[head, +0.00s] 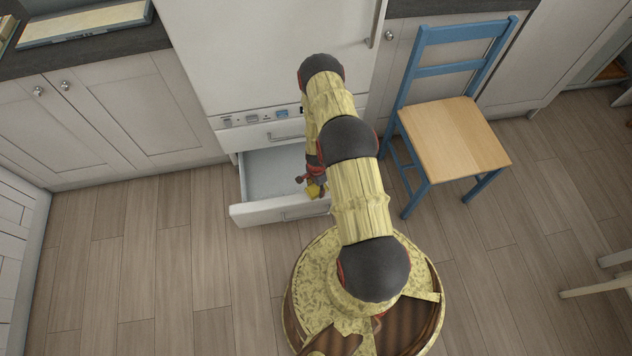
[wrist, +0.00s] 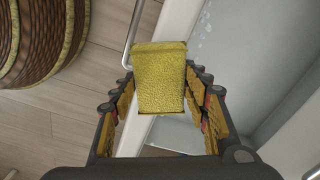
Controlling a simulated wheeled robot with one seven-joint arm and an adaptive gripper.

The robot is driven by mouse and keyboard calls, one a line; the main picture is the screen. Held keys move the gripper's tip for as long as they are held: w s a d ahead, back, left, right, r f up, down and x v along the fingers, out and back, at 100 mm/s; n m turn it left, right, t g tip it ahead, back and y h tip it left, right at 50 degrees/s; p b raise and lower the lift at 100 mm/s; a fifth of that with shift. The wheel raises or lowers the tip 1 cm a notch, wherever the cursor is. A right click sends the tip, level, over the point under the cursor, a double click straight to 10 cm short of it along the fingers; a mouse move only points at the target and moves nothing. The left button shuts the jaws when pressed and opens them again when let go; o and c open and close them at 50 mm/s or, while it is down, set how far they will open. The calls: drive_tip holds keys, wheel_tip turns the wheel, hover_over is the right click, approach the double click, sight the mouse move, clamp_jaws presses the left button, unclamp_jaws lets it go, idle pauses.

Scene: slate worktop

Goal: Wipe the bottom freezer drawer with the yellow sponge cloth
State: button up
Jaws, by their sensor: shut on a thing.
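The bottom freezer drawer (head: 262,176) is pulled open below the white fridge-freezer (head: 270,50). It looks empty inside, with a pale floor. My gripper (head: 315,188) is at the right part of the open drawer, near its front wall. In the wrist view my gripper (wrist: 160,100) is shut on the yellow sponge cloth (wrist: 160,78), which sits between its fingers. The drawer's front rim (wrist: 170,35) and metal handle (wrist: 133,35) lie behind the cloth in that view. Small pale specks show on the drawer's inside. I cannot tell whether the cloth touches the drawer.
A blue chair with a wooden seat (head: 455,138) stands right of the drawer. A closed drawer front (head: 262,136) is above the open one. White cupboards (head: 110,115) are at the left. The wooden floor (head: 140,250) at the left is clear.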

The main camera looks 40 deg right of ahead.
drive_tip(key=shift+r+p, duration=1.2)
drive_tip(key=shift+r, duration=0.95)
drive_tip(key=shift+w+a+f, duration=0.1)
drive_tip(key=shift+w+a, duration=0.1)
drive_tip(key=shift+w, duration=0.1)
drive_tip(key=shift+w+a+r+b, duration=0.1)
drive_tip(key=shift+w+r+b, duration=0.1)
drive_tip(key=shift+w, duration=0.25)
drive_tip(key=shift+w+a+r+b, duration=0.1)
drive_tip(key=shift+w+r+b, duration=0.1)
drive_tip(key=shift+w, duration=0.25)
